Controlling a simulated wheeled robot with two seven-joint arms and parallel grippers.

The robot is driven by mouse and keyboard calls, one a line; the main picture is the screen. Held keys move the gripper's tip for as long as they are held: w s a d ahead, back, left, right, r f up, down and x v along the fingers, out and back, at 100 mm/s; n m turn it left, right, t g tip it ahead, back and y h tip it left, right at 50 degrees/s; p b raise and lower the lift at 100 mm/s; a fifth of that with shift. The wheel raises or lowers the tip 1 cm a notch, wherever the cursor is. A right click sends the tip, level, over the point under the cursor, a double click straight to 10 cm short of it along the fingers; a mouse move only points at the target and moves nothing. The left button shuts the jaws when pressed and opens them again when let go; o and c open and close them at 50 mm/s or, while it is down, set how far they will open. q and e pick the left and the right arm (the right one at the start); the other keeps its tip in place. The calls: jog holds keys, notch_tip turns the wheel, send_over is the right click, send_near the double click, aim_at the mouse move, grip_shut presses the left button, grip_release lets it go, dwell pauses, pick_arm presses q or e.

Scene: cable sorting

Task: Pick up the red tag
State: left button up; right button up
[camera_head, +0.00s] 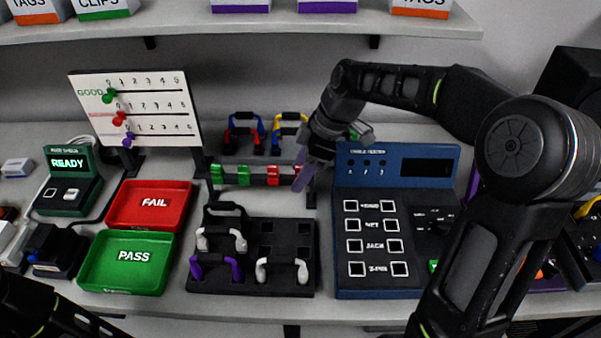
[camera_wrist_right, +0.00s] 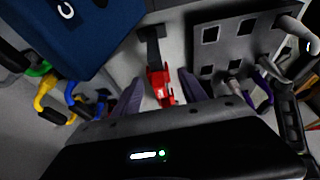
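The red tag (camera_head: 273,174) sits on a dark rail (camera_head: 250,181) behind the black cable tray, to the right of two green tags (camera_head: 216,174). In the right wrist view the red tag (camera_wrist_right: 160,86) shows between the two purple-grey fingers, with gaps on both sides. My right gripper (camera_head: 302,176) is open and empty, just to the right of the red tag in the head view. The fingers also show in the right wrist view (camera_wrist_right: 161,97). Part of my left arm shows at the lower left of the head view; its fingers are not visible.
A blue tester panel (camera_head: 375,280) stands close to the right of the rail. The black tray (camera_head: 250,285) with several cables lies in front. A red FAIL tray (camera_head: 119,217) and green PASS tray (camera_head: 103,284) are at left. Coloured cables (camera_head: 243,128) hang behind the rail.

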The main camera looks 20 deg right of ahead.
grip_shut()
dwell(0.3)
notch_tip(320, 180, up, 10)
jog(key=shift+r, duration=0.1)
dwell(0.6)
dwell(0.6)
jog(key=shift+r+p, duration=1)
jog(key=shift+r, duration=0.45)
jog(key=shift+f, duration=0.15)
